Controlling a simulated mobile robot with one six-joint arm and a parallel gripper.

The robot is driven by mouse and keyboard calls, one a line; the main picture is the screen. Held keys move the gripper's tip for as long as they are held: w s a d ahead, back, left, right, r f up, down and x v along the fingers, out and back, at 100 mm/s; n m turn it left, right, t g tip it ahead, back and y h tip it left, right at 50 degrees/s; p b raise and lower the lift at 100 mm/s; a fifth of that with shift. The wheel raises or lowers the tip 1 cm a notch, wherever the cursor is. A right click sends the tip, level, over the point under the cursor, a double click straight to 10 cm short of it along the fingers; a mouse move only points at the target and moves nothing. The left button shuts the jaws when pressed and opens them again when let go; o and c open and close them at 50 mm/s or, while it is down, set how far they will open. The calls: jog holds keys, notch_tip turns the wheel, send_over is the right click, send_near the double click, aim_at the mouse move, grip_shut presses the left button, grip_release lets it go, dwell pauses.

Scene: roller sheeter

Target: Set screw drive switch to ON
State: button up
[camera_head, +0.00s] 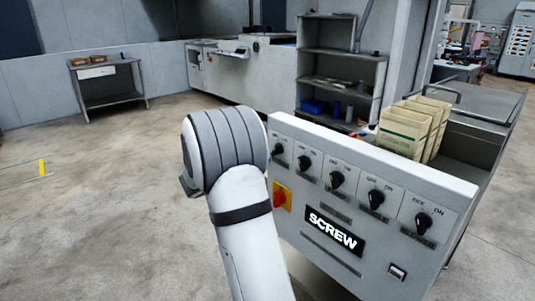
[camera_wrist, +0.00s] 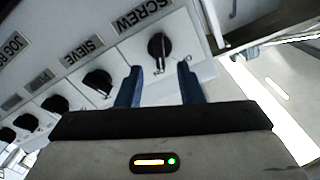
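In the wrist view, a black rotary switch (camera_wrist: 159,46) sits below the SCREW label (camera_wrist: 140,14), with its white pointer mark facing down in the picture. My gripper (camera_wrist: 159,84) is open, with two blue fingers spread apart and nothing between them. The switch lies just beyond the fingertips, roughly centred between them; whether they touch the panel cannot be told. In the head view, my arm covers the gripper. There, a white control panel (camera_head: 400,160) carries several black switches with OFF and ON marks and a large SCREW sign (camera_head: 335,231).
In the wrist view, the switch labelled SIEVE (camera_wrist: 98,81) is left of the SCREW switch, with several more beyond. In the head view, a red knob on a yellow plate (camera_head: 282,197) is beside my arm. Paper bags (camera_head: 405,128) stand behind the panel.

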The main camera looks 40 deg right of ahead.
jog(key=a, duration=0.3)
jog(key=shift+s, duration=0.1)
dwell(0.7)
